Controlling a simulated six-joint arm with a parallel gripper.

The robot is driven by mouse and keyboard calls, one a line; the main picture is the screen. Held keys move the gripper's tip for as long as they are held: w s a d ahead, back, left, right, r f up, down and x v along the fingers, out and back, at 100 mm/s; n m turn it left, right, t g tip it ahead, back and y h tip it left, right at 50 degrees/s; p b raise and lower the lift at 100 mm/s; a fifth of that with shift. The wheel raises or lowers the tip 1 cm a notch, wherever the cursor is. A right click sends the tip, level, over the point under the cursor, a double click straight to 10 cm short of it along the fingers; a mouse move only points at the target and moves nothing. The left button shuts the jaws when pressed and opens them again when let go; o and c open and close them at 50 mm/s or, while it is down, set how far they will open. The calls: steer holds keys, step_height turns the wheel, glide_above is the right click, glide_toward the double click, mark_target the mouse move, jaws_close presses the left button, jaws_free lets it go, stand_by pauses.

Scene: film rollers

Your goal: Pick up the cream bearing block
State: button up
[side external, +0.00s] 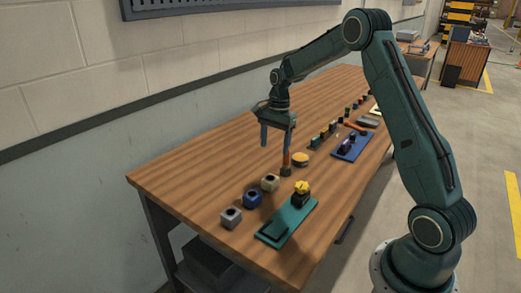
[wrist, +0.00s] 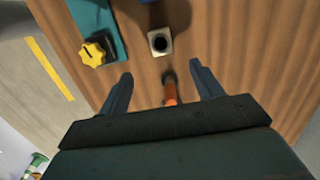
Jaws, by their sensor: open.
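The cream bearing block (side external: 270,185) stands on the wooden table, behind a blue block (side external: 252,200) in the side view. In the wrist view the cream block (wrist: 152,49) is near the top centre, with a dark round bore facing up. My gripper (side external: 275,146) is open and empty above the table, farther along it than the cream block. In the wrist view the fingertips of my gripper (wrist: 159,70) are spread wide, and the cream block appears just beyond the gap between them. Nothing hides the block's top.
An orange-handled item (wrist: 171,90) with a dark end lies between my fingers in the wrist view. A green fixture (side external: 283,226) with a yellow knob (side external: 301,187) is beside the blocks. A grey block (side external: 231,218) is nearest the front. The table's left side is clear.

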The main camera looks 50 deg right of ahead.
mark_target(270, 178)
steer(key=shift+a+f, duration=0.2)
steer(key=shift+f, duration=1.25)
steer(key=shift+a+f, duration=0.15)
steer(key=shift+f, duration=1.3)
steer(key=shift+a+f, duration=0.2)
steer(key=shift+f, duration=1.25)
steer(key=shift+w+a+f, duration=0.1)
steer(key=shift+a+f, duration=0.1)
steer(key=shift+f, duration=1.1)
steer(key=shift+a+f, duration=0.15)
steer(key=shift+f, duration=1.1)
steer(key=c, duration=1.4)
